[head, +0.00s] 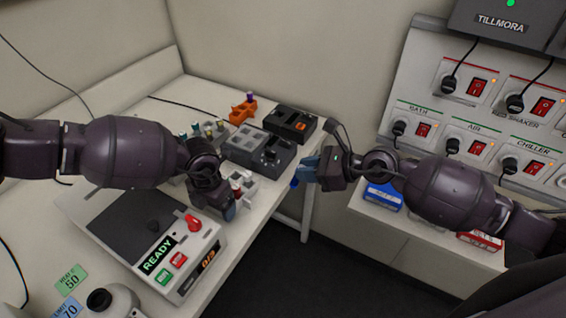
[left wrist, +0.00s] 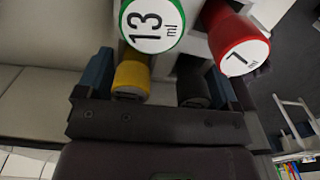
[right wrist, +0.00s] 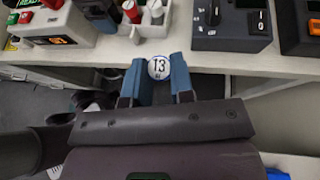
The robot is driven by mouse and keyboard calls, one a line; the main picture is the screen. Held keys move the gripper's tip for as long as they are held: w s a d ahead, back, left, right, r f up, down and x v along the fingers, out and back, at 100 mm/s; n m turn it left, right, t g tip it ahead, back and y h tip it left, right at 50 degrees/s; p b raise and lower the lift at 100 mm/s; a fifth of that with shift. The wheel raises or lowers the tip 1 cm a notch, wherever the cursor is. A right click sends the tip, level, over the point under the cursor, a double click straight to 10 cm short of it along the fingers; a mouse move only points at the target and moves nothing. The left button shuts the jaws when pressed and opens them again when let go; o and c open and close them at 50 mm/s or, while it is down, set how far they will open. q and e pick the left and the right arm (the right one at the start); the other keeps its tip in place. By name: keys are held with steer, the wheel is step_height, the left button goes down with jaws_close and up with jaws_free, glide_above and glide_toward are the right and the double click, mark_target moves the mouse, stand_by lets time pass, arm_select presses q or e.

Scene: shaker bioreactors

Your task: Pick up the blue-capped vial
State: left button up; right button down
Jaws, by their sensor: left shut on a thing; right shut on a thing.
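The blue-capped vial (right wrist: 159,68) is between the blue fingers of my right gripper (head: 308,172), its cap marked 13 ml inside a blue ring. In the head view its blue part (head: 295,183) shows at those fingertips, off the table's right edge. My left gripper (head: 228,211) is by the white vial rack (head: 249,190) at the table's front edge. In the left wrist view its fingers stand on either side of a yellow-capped vial (left wrist: 132,77) and a dark-capped one (left wrist: 194,88); it appears shut on the rack. A green-ringed 13 ml cap (left wrist: 152,24) and a red 7 ml cap (left wrist: 238,45) are close by.
A shaker device (head: 160,262) reading READY stands at the front left. Dark and grey boxes (head: 271,156) and an orange holder (head: 242,111) are behind the rack. A lower shelf (head: 428,233) holds blue and red boxes. Open floor lies between table and shelf.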

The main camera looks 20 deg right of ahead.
steer(key=s+d+r+g+h, duration=0.2)
steer(key=s+d+h, duration=0.1)
steer(key=d, duration=0.2)
steer(key=shift+s+h, duration=0.2)
steer(key=shift+h, duration=0.1)
steer(key=shift+d, duration=0.15)
arm_select(q)
steer(key=o, duration=0.8)
steer(key=shift+c, duration=0.2)
steer(key=shift+r, duration=0.15)
